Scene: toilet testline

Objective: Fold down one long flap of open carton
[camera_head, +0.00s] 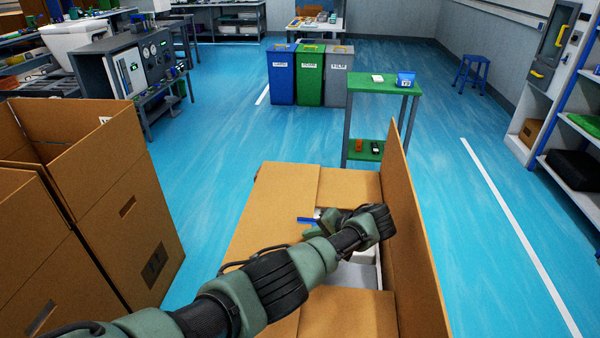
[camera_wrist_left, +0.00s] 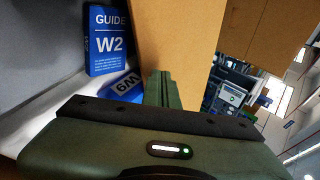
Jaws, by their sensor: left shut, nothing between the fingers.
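The open carton (camera_head: 345,316) stands in front of me in the head view. Its right long flap (camera_head: 412,235) stands upright. Its left long flap (camera_head: 272,210) leans inward over the left part of the opening; I cannot tell if it lies fully flat. The near and far short flaps look folded in. My left gripper (camera_head: 309,230) is at the inner edge of the left flap, over the opening. In the left wrist view its fingers (camera_wrist_left: 165,90) are shut and empty, close to a brown carton panel (camera_wrist_left: 183,40). My right gripper is not in view.
Blue boxes, one marked W2 (camera_wrist_left: 106,42), show beside the gripper in the wrist view. Tall open cartons (camera_head: 120,200) stand at the left. A green table (camera_head: 380,84) and sorting bins (camera_head: 310,75) stand beyond. Blue floor to the right is clear.

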